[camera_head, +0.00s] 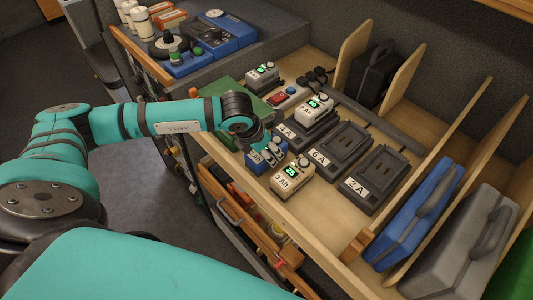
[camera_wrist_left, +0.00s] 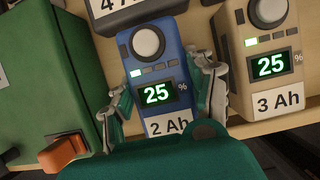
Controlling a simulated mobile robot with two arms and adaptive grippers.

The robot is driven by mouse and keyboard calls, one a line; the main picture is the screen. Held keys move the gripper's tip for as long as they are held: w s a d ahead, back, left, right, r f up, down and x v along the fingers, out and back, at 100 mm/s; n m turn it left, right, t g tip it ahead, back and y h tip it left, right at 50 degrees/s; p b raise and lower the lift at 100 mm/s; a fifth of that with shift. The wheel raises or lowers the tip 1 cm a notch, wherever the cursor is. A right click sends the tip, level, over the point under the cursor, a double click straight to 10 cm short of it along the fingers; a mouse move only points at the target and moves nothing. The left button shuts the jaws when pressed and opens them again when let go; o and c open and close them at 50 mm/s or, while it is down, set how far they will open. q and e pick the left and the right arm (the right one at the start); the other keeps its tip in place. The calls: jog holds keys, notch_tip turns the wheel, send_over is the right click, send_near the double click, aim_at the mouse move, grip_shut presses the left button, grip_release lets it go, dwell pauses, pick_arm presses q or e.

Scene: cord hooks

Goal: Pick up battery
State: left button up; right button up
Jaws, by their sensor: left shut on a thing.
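A blue battery (camera_head: 262,158) labelled 2 Ah stands at the front of the wooden bench. In the left wrist view the blue battery (camera_wrist_left: 160,52) shows a round knob, a 25 % display and one lit bar. My left gripper (camera_head: 268,147) is shut on it, with a finger on each side in the left wrist view (camera_wrist_left: 165,90). A beige battery (camera_head: 293,179) labelled 3 Ah stands just to its right, also reading 25 % in the left wrist view (camera_wrist_left: 262,60). My right gripper is not in view.
Chargers marked 4 A (camera_head: 298,133), 6 A (camera_head: 338,150) and 2 A (camera_head: 375,180) stand behind; a pale battery (camera_head: 314,108) sits on the 4 A one. A green box (camera_wrist_left: 50,85) stands close left. Another pale battery (camera_head: 262,76) is farther back. Cases stand between dividers at right.

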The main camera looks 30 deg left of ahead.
aim_at(267, 148)
pick_arm(q)
jog(key=shift+c, duration=1)
jog(key=shift+r, duration=0.1)
jog(key=shift+w, duration=0.1)
jog(key=shift+r, duration=0.35)
notch_tip(267, 148, up, 8)
jog(key=b, duration=0.3)
jog(key=shift+r, duration=0.65)
jog(key=shift+d+f, duration=0.1)
